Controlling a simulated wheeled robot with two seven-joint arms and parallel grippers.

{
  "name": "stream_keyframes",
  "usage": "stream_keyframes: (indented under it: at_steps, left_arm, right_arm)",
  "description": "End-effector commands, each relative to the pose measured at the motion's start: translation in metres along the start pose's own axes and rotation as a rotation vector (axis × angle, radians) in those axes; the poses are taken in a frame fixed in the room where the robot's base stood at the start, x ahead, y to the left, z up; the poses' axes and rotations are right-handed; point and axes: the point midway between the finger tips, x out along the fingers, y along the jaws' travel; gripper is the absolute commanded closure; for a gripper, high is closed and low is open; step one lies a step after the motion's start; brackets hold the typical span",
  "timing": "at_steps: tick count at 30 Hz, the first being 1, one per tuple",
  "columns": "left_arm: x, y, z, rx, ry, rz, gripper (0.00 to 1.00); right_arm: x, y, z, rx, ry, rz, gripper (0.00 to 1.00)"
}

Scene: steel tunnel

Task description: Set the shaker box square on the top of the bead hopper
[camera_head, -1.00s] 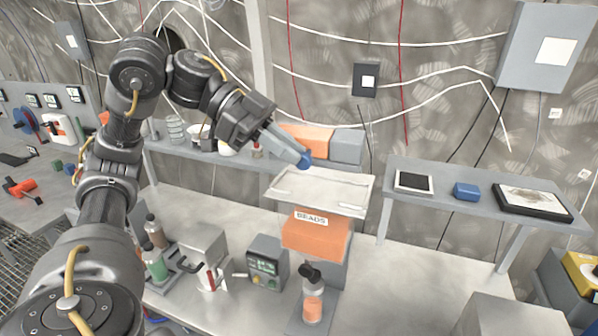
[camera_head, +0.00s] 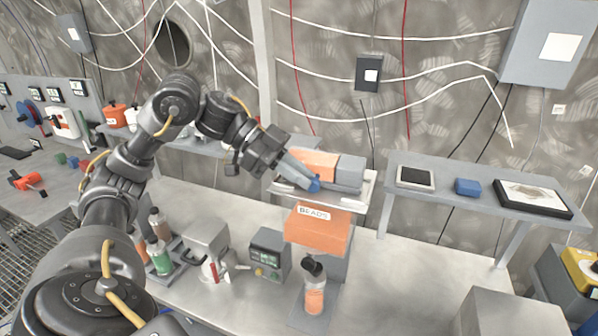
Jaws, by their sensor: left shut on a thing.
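The shaker box is an orange and grey box (camera_head: 348,174), with its orange part at the left and grey part at the right. My left gripper (camera_head: 306,182) comes in from the left and is shut on its near side, with a blue piece at the fingertips. The bead hopper (camera_head: 317,233) is an orange body labelled BEADS, with a pale, tray-like top (camera_head: 354,205). The box is over this top, roughly in line with it. The fingers hide part of its near side, and I cannot tell whether its underside touches the top. My right gripper is not in view.
A side shelf (camera_head: 436,192) at the right carries a tablet, a blue block (camera_head: 467,187) and a black-framed tray (camera_head: 532,198).

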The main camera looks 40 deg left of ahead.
Motion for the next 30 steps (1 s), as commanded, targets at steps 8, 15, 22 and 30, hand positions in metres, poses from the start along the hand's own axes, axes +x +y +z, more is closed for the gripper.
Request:
stream_keyframes:
  at_steps: [8, 15, 22, 30]
  left_arm:
    - [0.0000, -0.0003, -0.0004, 0.003, 0.003, -0.002, 1.00]
    - [0.0024, 0.0002, 0.0037, 0.000, 0.001, -0.001, 0.78]
    - [0.0025, 0.0002, 0.0036, 0.000, 0.001, 0.000, 0.66]
    - [-0.0042, -0.0006, 0.0002, 0.000, 0.000, -0.003, 0.66]
  right_arm:
    - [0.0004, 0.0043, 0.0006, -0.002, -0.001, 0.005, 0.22]
    - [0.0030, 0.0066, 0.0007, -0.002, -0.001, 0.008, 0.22]
    - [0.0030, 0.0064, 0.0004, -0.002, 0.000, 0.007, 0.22]
    - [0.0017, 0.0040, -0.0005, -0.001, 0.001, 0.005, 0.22]
